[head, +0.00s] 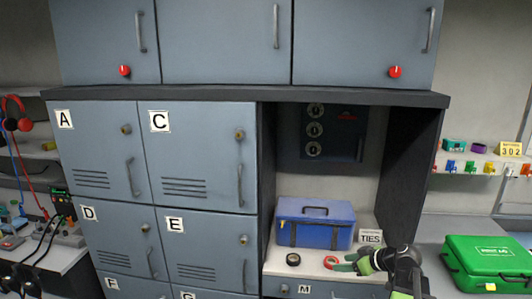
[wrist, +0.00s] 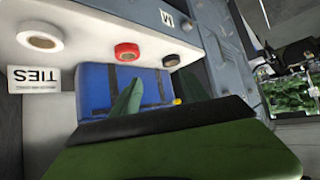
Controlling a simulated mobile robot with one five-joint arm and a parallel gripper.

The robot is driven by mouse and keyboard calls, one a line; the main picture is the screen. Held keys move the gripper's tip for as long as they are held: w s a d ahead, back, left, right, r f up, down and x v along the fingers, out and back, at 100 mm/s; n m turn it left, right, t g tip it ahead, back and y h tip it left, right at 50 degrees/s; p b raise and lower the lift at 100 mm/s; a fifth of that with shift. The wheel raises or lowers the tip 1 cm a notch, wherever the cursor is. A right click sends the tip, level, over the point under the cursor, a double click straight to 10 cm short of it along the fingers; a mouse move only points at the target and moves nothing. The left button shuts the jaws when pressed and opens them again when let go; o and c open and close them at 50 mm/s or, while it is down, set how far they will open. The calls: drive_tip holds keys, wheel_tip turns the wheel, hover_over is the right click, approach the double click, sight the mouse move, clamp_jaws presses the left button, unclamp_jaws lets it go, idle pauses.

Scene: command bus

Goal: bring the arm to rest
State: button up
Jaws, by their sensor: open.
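My gripper (head: 348,262) reaches in from the lower right in the head view, over the front of the white shelf (head: 300,259) in the niche. Its two green fingers are apart in the wrist view (wrist: 160,88), with nothing held between them. The blue case (head: 314,224) stands on the shelf behind the fingers. A black tape roll (head: 293,259) and a red tape roll (head: 331,262) lie in front of the case. The wrist view, turned over, also shows a white roll (wrist: 40,39); my arm seems to hide it in the head view.
A TIES sign (head: 371,237) stands right of the case. Grey lockers (head: 205,150) fill the left, and upper cabinets (head: 220,40) overhang. A dark side panel (head: 405,165) bounds the niche. A green case (head: 488,262) sits on the right counter.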

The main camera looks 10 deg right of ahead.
drive_tip(key=s+a+f+n+g, duration=0.1)
drive_tip(key=s+a+f+g, duration=0.15)
drive_tip(key=a, duration=1.15)
drive_tip(key=s+a+f+n+g, duration=0.1)
drive_tip(key=a+f+g, duration=0.3)
drive_tip(key=a, duration=1)
drive_tip(key=s+d+f+m+g+h, duration=0.2)
drive_tip(key=s+d+m+h, duration=0.2)
drive_tip(key=s+m+h, duration=0.1)
drive_tip(key=s+m, duration=0.1)
drive_tip(key=m, duration=0.1)
drive_tip(key=shift+s+f+m, duration=0.15)
drive_tip(key=shift+f+m, duration=0.15)
drive_tip(key=shift+m, duration=0.1)
drive_tip(key=shift+g, duration=0.25)
